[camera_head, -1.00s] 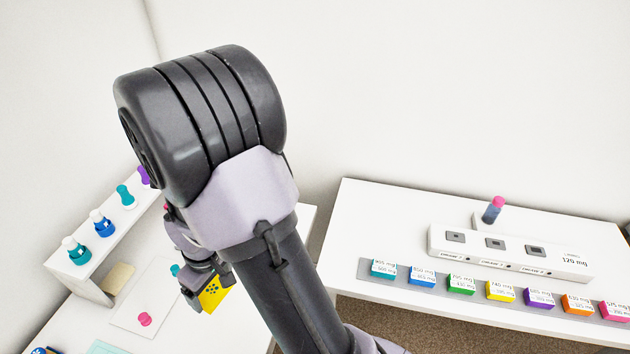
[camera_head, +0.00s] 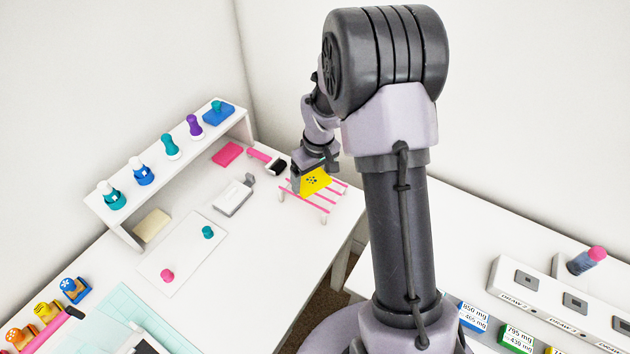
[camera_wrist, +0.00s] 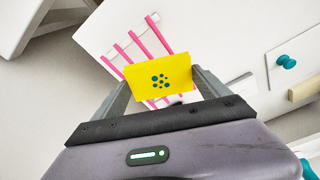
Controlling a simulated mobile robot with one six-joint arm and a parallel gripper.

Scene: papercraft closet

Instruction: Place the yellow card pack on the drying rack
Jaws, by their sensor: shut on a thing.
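The yellow card pack (camera_head: 315,181) has a cluster of dark dots on its face. My gripper (camera_head: 308,177) is shut on it, and the pack shows between the two fingers in the wrist view (camera_wrist: 160,79). The drying rack (camera_head: 318,203) is a low frame with pink bars and pale ends on the left table. Its bars also show in the wrist view (camera_wrist: 133,43). In the head view the pack overlaps the rack's far part. I cannot tell whether it touches the bars.
A white shelf (camera_head: 160,166) with several stamps stands along the wall. A pink roller (camera_head: 264,158) and a grey tool (camera_head: 233,197) lie left of the rack. A white sheet (camera_head: 181,252) bears two small knobs. The table edge runs close to the rack's right side.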

